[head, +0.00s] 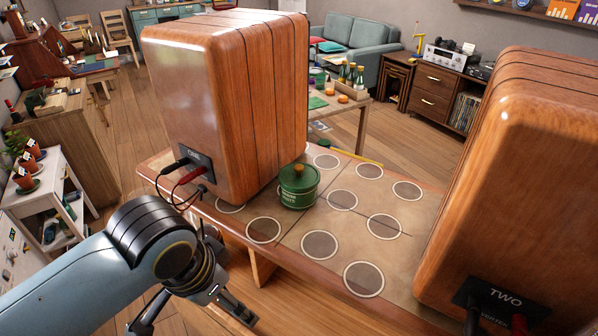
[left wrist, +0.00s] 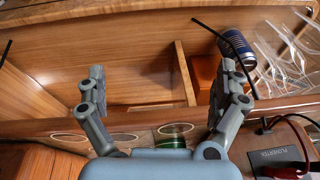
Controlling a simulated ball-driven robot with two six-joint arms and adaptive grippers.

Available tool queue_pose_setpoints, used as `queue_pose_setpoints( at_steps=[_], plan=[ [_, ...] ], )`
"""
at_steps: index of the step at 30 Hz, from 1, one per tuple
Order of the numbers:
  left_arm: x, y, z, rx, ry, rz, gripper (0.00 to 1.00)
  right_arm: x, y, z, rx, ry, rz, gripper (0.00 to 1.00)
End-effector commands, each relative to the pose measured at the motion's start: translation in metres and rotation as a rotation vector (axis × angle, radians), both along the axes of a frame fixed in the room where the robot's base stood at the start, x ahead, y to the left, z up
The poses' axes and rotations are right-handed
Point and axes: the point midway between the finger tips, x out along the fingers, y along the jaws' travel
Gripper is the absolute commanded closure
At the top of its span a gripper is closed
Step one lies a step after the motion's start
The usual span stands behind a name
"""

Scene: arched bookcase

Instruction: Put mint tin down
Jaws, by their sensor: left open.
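The mint tin (head: 299,187), round and dark green with a pale label and a brown knob, stands upright on the tiled top (head: 292,236) with printed circles, just right of the left wooden cabinet. A green piece, apparently the tin, shows low in the left wrist view (left wrist: 174,128), partly hidden. My left gripper (head: 193,318) is in front of the top's near edge, lower left of the tin and apart from it. Its fingers are spread with nothing between them, as the left wrist view also shows (left wrist: 163,75). My right gripper is not in view.
Tall wooden cabinets marked ONE (head: 225,90) and TWO (head: 530,180) flank the circles, with cables at their bases. Several circles are empty.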

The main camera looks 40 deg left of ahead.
Motion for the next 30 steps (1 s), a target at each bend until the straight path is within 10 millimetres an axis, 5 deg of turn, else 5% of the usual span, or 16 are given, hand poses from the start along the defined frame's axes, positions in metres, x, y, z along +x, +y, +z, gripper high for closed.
queue_pose_setpoints(
  at_steps=[3,6,14,20,25,30],
  plan=[
    [0.009,-0.003,0.061,-0.012,-0.016,0.034,0.0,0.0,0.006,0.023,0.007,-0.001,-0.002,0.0],
    [0.023,-0.003,0.092,-0.035,-0.01,0.11,0.0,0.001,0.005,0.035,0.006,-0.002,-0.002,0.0],
    [0.073,0.001,0.099,-0.095,0.038,0.337,0.0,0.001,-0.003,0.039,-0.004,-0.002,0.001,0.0],
    [0.131,0.007,0.101,-0.144,0.088,0.568,0.0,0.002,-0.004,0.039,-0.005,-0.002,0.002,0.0],
    [0.191,0.012,0.118,-0.189,0.148,0.82,0.0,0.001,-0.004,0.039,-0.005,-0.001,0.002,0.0],
    [0.228,0.015,0.139,-0.213,0.192,1.001,0.0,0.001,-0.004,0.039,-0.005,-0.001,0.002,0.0]
  ],
)
